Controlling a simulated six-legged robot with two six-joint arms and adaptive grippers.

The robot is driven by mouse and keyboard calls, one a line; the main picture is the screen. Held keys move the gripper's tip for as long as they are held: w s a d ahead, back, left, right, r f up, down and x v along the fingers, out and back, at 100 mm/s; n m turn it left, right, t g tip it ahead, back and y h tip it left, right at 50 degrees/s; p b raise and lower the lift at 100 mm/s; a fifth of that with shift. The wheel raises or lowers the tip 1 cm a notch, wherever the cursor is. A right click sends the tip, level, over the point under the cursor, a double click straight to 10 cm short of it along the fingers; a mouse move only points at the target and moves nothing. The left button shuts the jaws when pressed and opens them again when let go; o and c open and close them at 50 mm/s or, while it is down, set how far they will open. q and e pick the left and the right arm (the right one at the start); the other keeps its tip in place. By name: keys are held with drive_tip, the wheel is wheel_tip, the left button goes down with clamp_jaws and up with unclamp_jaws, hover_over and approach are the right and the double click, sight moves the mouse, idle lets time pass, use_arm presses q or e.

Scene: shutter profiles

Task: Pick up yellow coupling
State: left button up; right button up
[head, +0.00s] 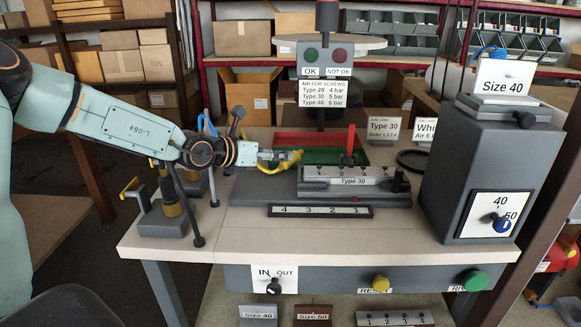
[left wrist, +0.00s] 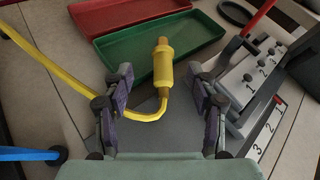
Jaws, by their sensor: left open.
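The yellow coupling (left wrist: 163,68) shows in the left wrist view at the end of a bent yellow hose (left wrist: 62,68). It stands out over the near edge of the green tray in that picture. In the head view the yellow coupling (head: 293,158) is at my left gripper's tip, partly hidden. My left gripper (head: 279,156) is open at the left end of the grey fixture. In the left wrist view its fingers (left wrist: 161,88) lie on either side of the coupling and hose end, with visible gaps. My right gripper is not in view.
A green tray (left wrist: 119,60) and a red tray (left wrist: 93,17) lie behind. The Type 30 fixture (head: 352,181) with a red lever (head: 350,143) stands to the right. The front tabletop (head: 300,238) is clear.

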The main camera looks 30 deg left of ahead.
sight(295, 153)
use_arm(q)
drive_tip(key=shift+w+d+f+b, duration=0.1)
drive_tip(key=shift+w+d+b, duration=0.2)
drive_tip(key=shift+w, duration=0.2)
drive_tip(key=shift+x, duration=0.75)
drive_tip(key=shift+w+d+f+b, duration=0.15)
drive_tip(key=shift+w+f+b, duration=0.1)
drive_tip(key=shift+w+b, duration=0.4)
drive_tip(key=x, duration=0.3)
drive_tip(key=shift+w+b, duration=0.25)
drive_tip(key=shift+b, duration=0.15)
drive_tip(key=shift+s+r, duration=0.1)
drive_tip(key=shift+r, duration=0.05)
drive_tip(key=c, duration=0.4)
clamp_jaws()
